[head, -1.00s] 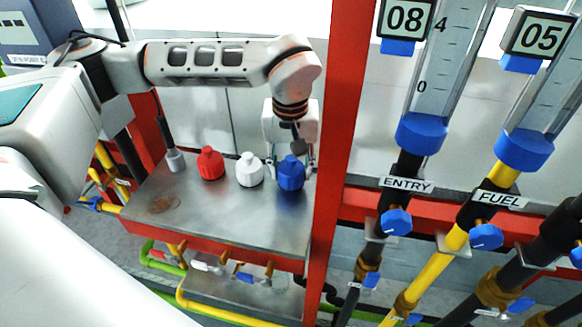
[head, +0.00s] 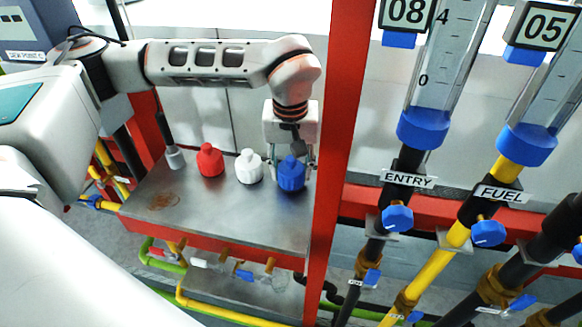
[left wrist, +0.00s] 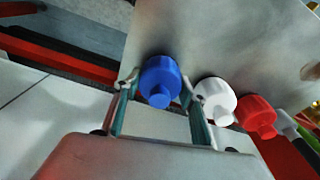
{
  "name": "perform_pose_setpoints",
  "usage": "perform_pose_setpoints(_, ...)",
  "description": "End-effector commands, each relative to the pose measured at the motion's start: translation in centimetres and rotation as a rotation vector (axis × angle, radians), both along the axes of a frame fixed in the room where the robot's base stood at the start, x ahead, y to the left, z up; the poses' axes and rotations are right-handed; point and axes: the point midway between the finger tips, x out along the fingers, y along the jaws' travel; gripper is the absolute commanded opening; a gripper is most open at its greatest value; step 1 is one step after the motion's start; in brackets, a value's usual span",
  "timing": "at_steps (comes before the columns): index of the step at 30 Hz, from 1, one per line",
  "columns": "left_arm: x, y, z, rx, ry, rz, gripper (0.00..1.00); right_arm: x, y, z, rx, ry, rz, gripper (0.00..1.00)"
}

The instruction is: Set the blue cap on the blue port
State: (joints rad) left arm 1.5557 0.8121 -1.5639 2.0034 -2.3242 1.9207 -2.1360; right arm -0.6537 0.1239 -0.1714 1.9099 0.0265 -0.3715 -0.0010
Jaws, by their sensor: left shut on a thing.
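The blue cap (head: 291,175) stands upright at the right end of a steel shelf, next to the red post. My left gripper (head: 291,179) comes down from behind, with one finger on each side of the cap, shut on it. The left wrist view shows the blue cap (left wrist: 161,78) between the two fingers. The cap appears to rest on the shelf still. A small blue fitting (head: 243,274) shows below the shelf; I cannot tell if it is the blue port. My right gripper is not in view.
A white cap (head: 250,168) stands close left of the blue one, then a red cap (head: 210,161). The red post (head: 343,130) rises close on the right. Pipes with blue knobs (head: 397,218) stand beyond it. The steel shelf (head: 220,215) is clear in front.

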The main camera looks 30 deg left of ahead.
Motion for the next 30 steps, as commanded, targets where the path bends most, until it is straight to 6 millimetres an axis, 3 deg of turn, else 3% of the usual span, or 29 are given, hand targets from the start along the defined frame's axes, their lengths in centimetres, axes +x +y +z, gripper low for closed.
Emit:
perform_pose_setpoints(3, 0.0, 0.0, -0.3, 0.0, 0.0, 0.0, 0.2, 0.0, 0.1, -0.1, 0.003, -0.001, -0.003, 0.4)
perform_pose_setpoints(4, 0.0, 0.0, -0.2, 0.0, 0.0, 0.0, 0.46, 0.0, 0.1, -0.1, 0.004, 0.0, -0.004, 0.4)
perform_pose_setpoints(5, 0.0, 0.0, -0.2, 0.0, 0.0, 0.0, 0.48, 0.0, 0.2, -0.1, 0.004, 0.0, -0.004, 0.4)
perform_pose_setpoints(16, 0.0, 0.0, 0.1, 0.0, 0.0, 0.0, 0.48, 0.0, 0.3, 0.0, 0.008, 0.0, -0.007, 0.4)
perform_pose_setpoints(30, -0.3, -0.2, 3.4, 0.0, -0.001, 0.0, 0.48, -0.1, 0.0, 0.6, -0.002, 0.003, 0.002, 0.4)
